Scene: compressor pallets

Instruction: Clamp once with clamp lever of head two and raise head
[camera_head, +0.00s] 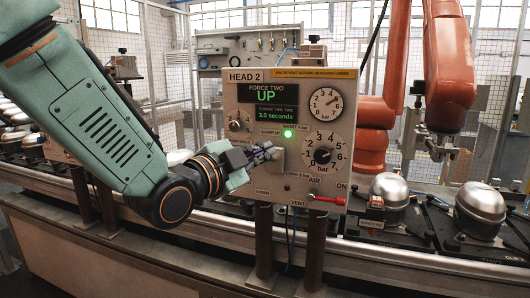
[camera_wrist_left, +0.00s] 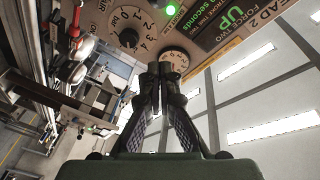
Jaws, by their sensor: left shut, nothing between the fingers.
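The HEAD 2 panel (camera_head: 288,100) stands in the middle of the head view. Its display (camera_head: 267,94) reads "FORCE TWO UP" and "3.0 seconds", and a green lamp (camera_head: 288,133) is lit. My left gripper (camera_head: 274,153) is shut and empty in front of the panel, below the "CLAMP UP" label. The clamp lever is not clearly made out there; the fingers cover part of that area. In the left wrist view the closed fingertips (camera_wrist_left: 160,70) are near the tilted panel (camera_wrist_left: 150,28). Whether they touch anything cannot be told. My right gripper is not in view.
A red lever (camera_head: 326,199) marked AIR sits low right on the panel, beside a black knob (camera_head: 322,156). An orange robot arm (camera_head: 450,70) stands behind at right. Silver domed compressors (camera_head: 389,188) sit on dark pallets along the conveyor (camera_head: 420,247).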

